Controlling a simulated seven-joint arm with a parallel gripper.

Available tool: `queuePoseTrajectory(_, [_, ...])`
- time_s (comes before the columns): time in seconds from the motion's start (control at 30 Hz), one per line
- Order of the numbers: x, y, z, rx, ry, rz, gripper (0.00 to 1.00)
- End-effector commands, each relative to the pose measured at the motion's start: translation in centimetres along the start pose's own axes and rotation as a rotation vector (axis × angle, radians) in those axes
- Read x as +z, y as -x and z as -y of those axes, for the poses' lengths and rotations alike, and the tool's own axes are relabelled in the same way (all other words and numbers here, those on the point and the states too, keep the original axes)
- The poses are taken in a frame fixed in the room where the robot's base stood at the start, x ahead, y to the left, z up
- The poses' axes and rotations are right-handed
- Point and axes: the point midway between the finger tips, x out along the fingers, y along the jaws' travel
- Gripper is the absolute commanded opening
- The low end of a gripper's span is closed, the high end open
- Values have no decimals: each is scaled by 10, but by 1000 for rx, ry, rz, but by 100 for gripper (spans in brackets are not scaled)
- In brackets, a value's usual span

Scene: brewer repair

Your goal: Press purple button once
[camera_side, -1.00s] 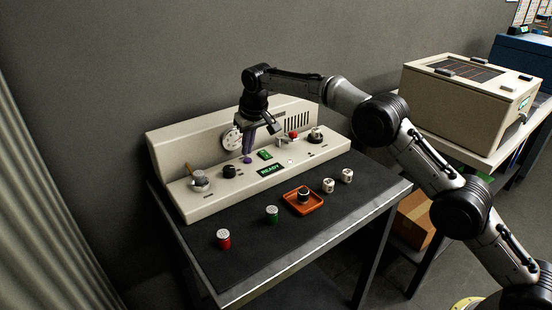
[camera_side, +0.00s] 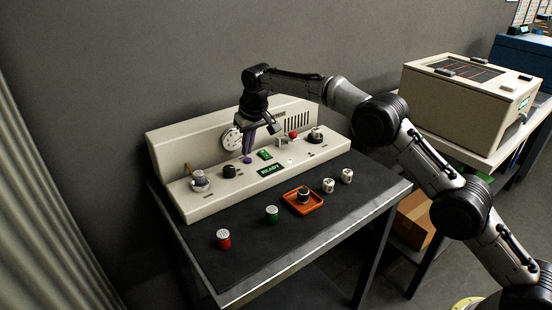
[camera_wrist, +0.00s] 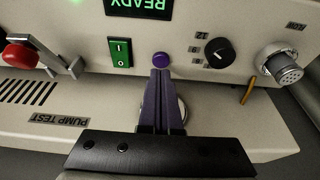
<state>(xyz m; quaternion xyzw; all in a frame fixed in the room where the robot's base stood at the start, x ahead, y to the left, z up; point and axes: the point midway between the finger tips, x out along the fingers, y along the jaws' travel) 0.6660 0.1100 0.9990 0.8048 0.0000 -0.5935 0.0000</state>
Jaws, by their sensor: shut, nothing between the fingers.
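The purple button (camera_wrist: 161,59) sits on the beige brewer panel (camera_side: 215,199), between the green rocker switch (camera_wrist: 120,52) and the black dial (camera_wrist: 218,52). In the side view the purple button (camera_side: 248,160) shows just below my fingers. My gripper (camera_wrist: 161,76) is shut and empty, pointing down. In the wrist view its purple-grey fingertips line up right behind the button, close to it. I cannot tell whether they touch it. In the side view my gripper (camera_side: 247,152) hangs over the panel, in front of the round gauge (camera_side: 232,139).
A red knob (camera_side: 293,135) and a lit READY display (camera_side: 271,169) are on the panel. On the dark table (camera_side: 262,258) stand a red-bodied can (camera_side: 224,239), a green one (camera_side: 272,214), two white ones and an orange tray (camera_side: 318,206) holding a dark part.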

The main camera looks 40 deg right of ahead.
Motion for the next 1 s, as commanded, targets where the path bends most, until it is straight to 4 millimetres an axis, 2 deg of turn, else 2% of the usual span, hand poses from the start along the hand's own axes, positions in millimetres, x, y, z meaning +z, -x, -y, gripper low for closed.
queuePoseTrajectory(0.6, [4, -14, 0, 0, 0, 0, 0])
queuePoseTrajectory(1.0, [5, -17, 0, 0, 0, 0, 0])
